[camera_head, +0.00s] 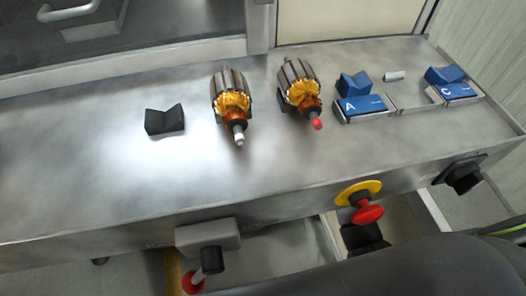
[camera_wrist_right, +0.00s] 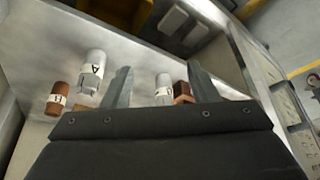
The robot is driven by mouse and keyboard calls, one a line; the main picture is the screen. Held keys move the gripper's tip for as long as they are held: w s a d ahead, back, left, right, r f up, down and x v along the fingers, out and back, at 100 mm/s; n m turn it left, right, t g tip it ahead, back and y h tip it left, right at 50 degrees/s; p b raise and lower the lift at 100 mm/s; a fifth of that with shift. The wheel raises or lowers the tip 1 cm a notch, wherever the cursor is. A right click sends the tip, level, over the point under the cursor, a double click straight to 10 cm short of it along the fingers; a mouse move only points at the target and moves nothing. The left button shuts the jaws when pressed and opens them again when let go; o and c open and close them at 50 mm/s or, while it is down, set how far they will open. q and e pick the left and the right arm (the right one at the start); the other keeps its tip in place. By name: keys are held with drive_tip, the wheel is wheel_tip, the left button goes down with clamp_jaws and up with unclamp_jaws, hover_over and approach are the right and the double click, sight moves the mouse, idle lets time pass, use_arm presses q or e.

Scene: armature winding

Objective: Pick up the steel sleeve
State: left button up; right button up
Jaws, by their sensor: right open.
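A small light-grey cylinder (camera_head: 394,76), which looks like the steel sleeve, lies on its side on the metal bench between two blue V-blocks, marked A (camera_head: 353,84) and C (camera_head: 444,75). In the right wrist view, my right gripper (camera_wrist_right: 163,82) is open, its two fingers apart. Beyond the fingers are a silvery cylinder with a lettered white band (camera_wrist_right: 92,76) and a second banded silvery cylinder (camera_wrist_right: 163,88), the latter seen between the fingers. I cannot tell whether either matches the cylinder in the head view. My left gripper is in neither view.
Two armatures with copper windings (camera_head: 231,98) (camera_head: 299,88) and a black V-block (camera_head: 165,120) stand on the bench. The bench's left part is clear. A red button (camera_head: 367,212) projects from the front edge. In the wrist view, a brown cylinder (camera_wrist_right: 58,98) sits at left.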

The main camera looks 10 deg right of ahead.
drive_tip(key=w+a, duration=0.2)
drive_tip(key=w+a+b, duration=0.1)
drive_tip(key=w+a, duration=0.1)
drive_tip(key=w, duration=0.1)
drive_tip(key=shift+w+a, duration=0.2)
drive_tip(key=shift+w, duration=0.05)
drive_tip(key=w+a+f, duration=0.1)
drive_tip(key=w+a+b, duration=0.1)
drive_tip(key=w, duration=0.1)
drive_tip(key=shift+a+f, duration=0.2)
drive_tip(key=shift+f, duration=0.15)
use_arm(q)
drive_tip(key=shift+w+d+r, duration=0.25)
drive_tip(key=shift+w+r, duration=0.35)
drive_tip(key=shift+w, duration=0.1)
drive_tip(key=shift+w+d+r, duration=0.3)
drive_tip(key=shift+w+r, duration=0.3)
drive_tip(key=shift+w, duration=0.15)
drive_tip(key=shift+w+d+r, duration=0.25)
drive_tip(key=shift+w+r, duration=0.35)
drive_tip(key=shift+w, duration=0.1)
use_arm(e)
drive_tip(key=shift+w+a+f, duration=0.15)
drive_tip(key=shift+w+f, duration=0.05)
drive_tip(key=shift+f, duration=0.4)
drive_tip(key=shift+c, duration=0.4)
drive_tip(key=c, duration=1)
